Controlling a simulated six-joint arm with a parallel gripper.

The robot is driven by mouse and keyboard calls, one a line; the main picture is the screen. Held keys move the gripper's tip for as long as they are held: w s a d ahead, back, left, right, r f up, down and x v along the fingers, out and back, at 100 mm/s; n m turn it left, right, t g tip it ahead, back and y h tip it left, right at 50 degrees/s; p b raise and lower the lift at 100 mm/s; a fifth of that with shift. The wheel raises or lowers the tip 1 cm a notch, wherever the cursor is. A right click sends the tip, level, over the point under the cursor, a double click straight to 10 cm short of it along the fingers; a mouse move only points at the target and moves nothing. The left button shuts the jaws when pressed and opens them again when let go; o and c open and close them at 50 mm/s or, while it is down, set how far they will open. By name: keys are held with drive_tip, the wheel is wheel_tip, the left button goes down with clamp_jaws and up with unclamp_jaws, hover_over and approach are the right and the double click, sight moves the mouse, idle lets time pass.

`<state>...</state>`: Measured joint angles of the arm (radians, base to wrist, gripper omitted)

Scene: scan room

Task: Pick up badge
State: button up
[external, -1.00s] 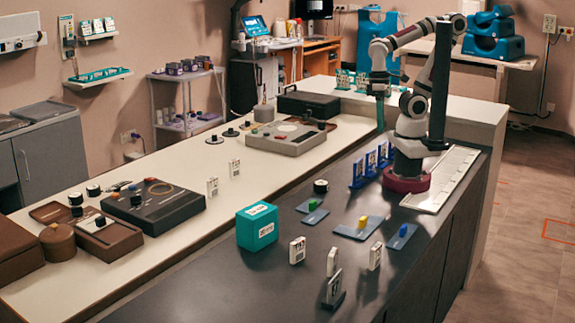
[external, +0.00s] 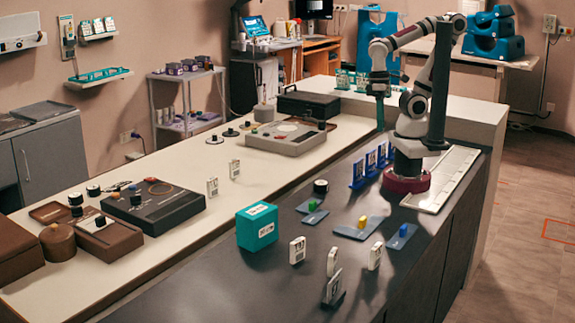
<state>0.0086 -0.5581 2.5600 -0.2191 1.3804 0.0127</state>
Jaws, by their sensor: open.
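Several white upright tags that look like badges stand at the front of the dark counter: one badge (external: 297,250) beside the teal box, another (external: 332,262) to its right, another (external: 374,257) farther right, and one (external: 333,288) in a dark stand nearest the camera. Two more white tags (external: 212,187) (external: 234,169) stand on the pale counter. I cannot tell which one is the task's badge. My gripper (external: 380,128) points down above the far part of the counter, near the blue holders and well away from the front badges. It is open and appears empty; its fingertips are small and unclear.
A teal box (external: 257,228) stands left of the badges. Blue-grey pads with green (external: 312,205), yellow (external: 363,222) and blue (external: 403,230) pieces lie behind them. Blue holders (external: 359,173) stand near my base. The dark counter's front left is clear.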

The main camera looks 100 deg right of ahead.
drive_tip(key=shift+o, duration=0.2)
drive_tip(key=shift+w, duration=0.1)
drive_tip(key=w+a+n+h, duration=0.1)
drive_tip(key=w+a+n, duration=0.2)
drive_tip(key=w, duration=0.4)
drive_tip(key=n+t+y, duration=0.2)
drive_tip(key=n+t, duration=0.1)
drive_tip(key=n, duration=0.8)
approach(379, 244)
drive_tip(key=x, duration=0.7)
drive_tip(key=shift+w+d, duration=0.25)
drive_tip(key=shift+t, duration=0.3)
drive_tip(key=x, duration=0.6)
drive_tip(key=shift+s+a, duration=0.25)
drive_tip(key=shift+a, duration=0.05)
drive_tip(key=shift+r, duration=0.1)
clamp_jaws()
